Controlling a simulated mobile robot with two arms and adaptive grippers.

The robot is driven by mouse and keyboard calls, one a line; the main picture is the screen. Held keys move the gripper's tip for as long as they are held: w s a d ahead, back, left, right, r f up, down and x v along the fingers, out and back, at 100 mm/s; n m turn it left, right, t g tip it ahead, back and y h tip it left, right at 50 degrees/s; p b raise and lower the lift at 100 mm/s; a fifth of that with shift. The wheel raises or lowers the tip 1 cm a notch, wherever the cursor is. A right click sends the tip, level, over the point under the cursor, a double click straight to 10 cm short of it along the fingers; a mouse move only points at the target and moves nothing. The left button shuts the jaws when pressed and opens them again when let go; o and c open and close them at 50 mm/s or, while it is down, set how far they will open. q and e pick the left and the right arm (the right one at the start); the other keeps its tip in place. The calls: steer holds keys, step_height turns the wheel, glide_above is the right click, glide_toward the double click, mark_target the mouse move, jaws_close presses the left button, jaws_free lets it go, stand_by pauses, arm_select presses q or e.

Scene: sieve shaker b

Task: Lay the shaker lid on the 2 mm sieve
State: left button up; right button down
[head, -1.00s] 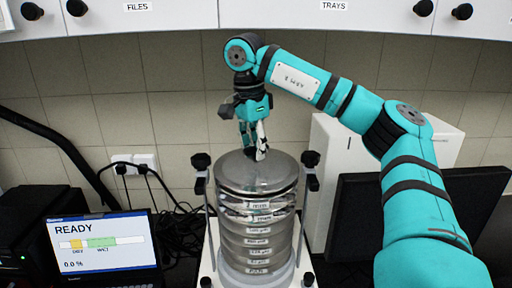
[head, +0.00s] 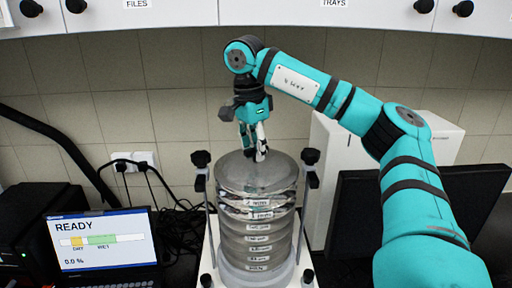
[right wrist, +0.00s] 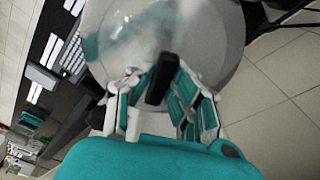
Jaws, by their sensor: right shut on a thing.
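The shaker lid (head: 240,178) is a round, clear-grey disc over the top of the sieve stack in the head view. It also fills the upper middle of the right wrist view (right wrist: 205,45). My right gripper (head: 258,152) points down above its centre and is shut on the lid's dark knob (right wrist: 160,80). The lid looks level and lined up with the stack. The 2 mm sieve (head: 262,203) seems to be the top ring under it; its label is too small to read surely. I cannot tell whether lid and sieve touch. My left gripper is not in view.
Two clamp posts with black knobs (head: 201,159) (head: 310,157) flank the stack closely. A laptop (head: 103,240) reading READY stands at left, with cables behind it. A dark monitor (head: 355,215) and a white box (head: 335,150) stand at right.

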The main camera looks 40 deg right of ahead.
steer(key=c, duration=1.2)
jaws_free()
steer(key=shift+r+p, duration=0.45)
steer(key=shift+r, duration=3.05)
